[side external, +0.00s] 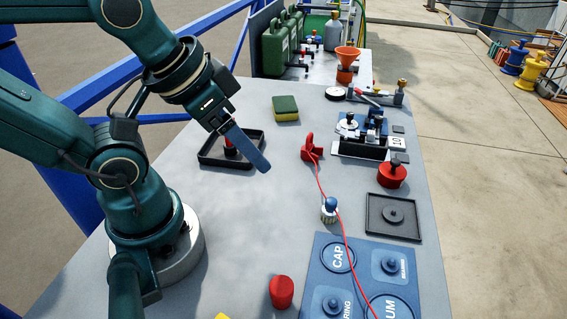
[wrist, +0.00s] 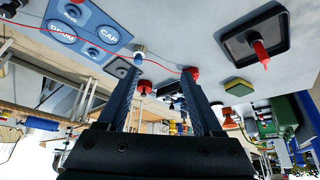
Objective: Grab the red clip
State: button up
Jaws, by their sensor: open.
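The red clip (side external: 311,148) lies on the grey table near its middle, with a thin red cord running from it toward the front. In the wrist view the red clip (wrist: 193,70) shows beside the right fingertip, partly hidden behind it. My gripper (side external: 262,166) is above the table, to the left of the clip and apart from it. In the wrist view my gripper (wrist: 161,72) has its two blue fingers spread with nothing held between them.
A black tray (side external: 208,159) with a red-topped item is behind my gripper. A green-yellow sponge (side external: 286,108) lies behind the clip. A blue-topped post (side external: 330,207) stands in front, by the cord. A red knob (side external: 392,174) is right. The table left of the post is clear.

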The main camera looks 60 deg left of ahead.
jog(key=shift+c, duration=1)
